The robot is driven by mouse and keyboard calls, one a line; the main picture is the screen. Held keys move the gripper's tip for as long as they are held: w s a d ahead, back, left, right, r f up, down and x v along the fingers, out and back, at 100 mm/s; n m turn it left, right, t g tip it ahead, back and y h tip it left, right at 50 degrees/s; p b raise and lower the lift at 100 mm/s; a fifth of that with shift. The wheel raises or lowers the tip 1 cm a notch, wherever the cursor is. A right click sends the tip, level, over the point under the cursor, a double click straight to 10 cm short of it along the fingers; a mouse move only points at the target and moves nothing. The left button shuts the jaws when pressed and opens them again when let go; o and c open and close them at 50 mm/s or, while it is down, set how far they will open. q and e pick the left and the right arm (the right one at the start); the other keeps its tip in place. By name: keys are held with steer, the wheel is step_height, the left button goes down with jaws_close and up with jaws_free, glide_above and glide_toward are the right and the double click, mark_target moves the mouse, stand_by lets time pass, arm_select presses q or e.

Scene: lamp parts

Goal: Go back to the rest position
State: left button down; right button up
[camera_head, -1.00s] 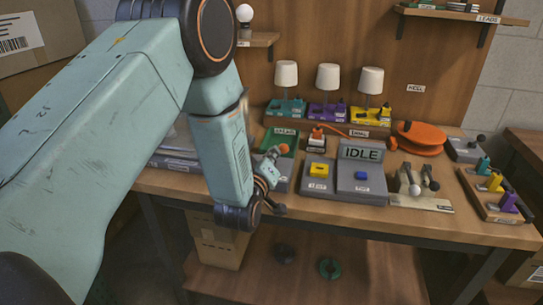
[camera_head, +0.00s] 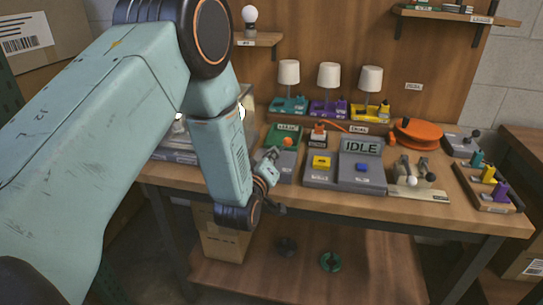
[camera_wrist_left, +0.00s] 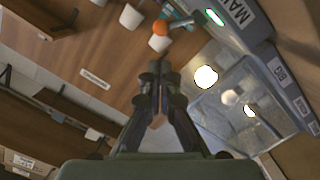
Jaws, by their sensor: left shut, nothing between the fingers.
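My left arm comes in from the left, across the front of the workbench (camera_head: 450,222). My left gripper (camera_head: 272,155) is small and partly hidden by its own wrist in the head view, in front of the green-topped unit with an orange knob. In the left wrist view the fingers of the left gripper (camera_wrist_left: 157,70) are together, with nothing between them. My right gripper is in neither view.
The grey console reading IDLE (camera_head: 361,147) stands right of my gripper. Three white-shaded lamps (camera_head: 329,75) stand behind it. An orange cable reel (camera_head: 416,134) and a rack of coloured parts (camera_head: 486,190) are at the right. A clear box (camera_wrist_left: 225,95) holds bright bulbs.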

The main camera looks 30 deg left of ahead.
arm_select(q)
steer(key=s+d+f+m+g+h, duration=0.3)
steer(key=s+f+m+g, duration=0.5)
steer(key=s+f, duration=1.05)
steer(key=s+d+f+g, duration=0.1)
steer(key=s+f+g, duration=0.3)
steer(key=s, duration=0.8)
steer(key=s+d+f+m+g+b, duration=0.1)
steer(key=s+f+g, duration=0.4)
steer(key=s, duration=0.8)
steer(key=shift+d+m+b, duration=0.3)
steer(key=shift+d, duration=0.2)
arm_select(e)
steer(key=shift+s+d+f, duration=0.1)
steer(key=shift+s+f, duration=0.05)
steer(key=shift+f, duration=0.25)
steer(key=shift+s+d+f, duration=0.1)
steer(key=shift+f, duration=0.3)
arm_select(q)
steer(key=shift+s, duration=0.1)
steer(key=shift+a, duration=0.1)
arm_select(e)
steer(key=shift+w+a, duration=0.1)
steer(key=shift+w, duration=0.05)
